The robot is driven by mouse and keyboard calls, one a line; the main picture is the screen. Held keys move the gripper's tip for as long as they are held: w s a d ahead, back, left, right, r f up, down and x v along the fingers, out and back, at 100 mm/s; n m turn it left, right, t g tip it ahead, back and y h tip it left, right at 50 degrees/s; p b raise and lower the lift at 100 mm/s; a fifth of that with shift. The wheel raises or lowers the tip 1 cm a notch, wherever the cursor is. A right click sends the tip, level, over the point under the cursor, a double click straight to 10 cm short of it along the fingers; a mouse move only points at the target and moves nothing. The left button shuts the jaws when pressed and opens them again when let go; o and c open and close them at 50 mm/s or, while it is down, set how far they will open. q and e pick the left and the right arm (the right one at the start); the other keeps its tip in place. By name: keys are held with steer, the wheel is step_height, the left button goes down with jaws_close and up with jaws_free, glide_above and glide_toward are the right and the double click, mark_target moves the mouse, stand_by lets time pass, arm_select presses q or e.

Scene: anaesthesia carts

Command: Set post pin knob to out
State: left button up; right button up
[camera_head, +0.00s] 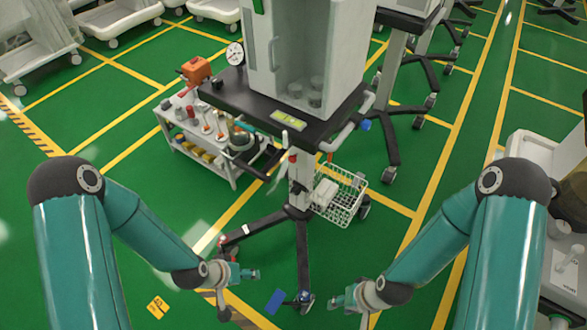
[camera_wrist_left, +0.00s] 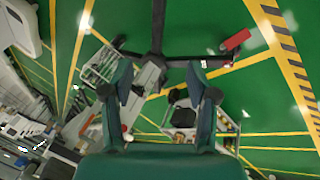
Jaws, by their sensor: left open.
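The cart's pale post (camera_head: 300,172) stands under a dark top plate (camera_head: 240,98) in the head view. A small dark red part (camera_head: 292,157) sits at the top of the post; I cannot tell whether it is the post pin knob or how it is set. A blue knob (camera_head: 365,125) is on the right end of the rail. My left gripper (camera_head: 254,275) is open and empty, low and left of the post; its spread fingers also show in the left wrist view (camera_wrist_left: 160,88). My right gripper (camera_head: 336,302) is low and right of the post, too small to read.
A wire basket (camera_head: 340,198) hangs right of the post. The dark wheeled base (camera_head: 262,224) spreads below. A white tool trolley (camera_head: 190,150) stands behind left. Other carts (camera_head: 390,130) stand behind right. Green floor is open at the lower left.

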arm_select(q)
steer(key=w+f+m+t+b, duration=0.1)
steer(key=w+f+t+b, duration=0.2)
steer(key=w+f+b, duration=0.5)
steer(key=m+t+h+b, duration=0.65)
steer(key=t+b, duration=0.25)
steer(key=b, duration=1.2)
glide_toward(291, 160)
steer(key=shift+m+y, duration=0.25)
steer(key=b+x, duration=0.3)
steer(key=x, duration=0.6)
steer(key=shift+d+r, duration=0.1)
steer(key=shift+d, duration=0.1)
arm_select(e)
step_height(291, 160, down, 35)
arm_select(q)
jaws_close()
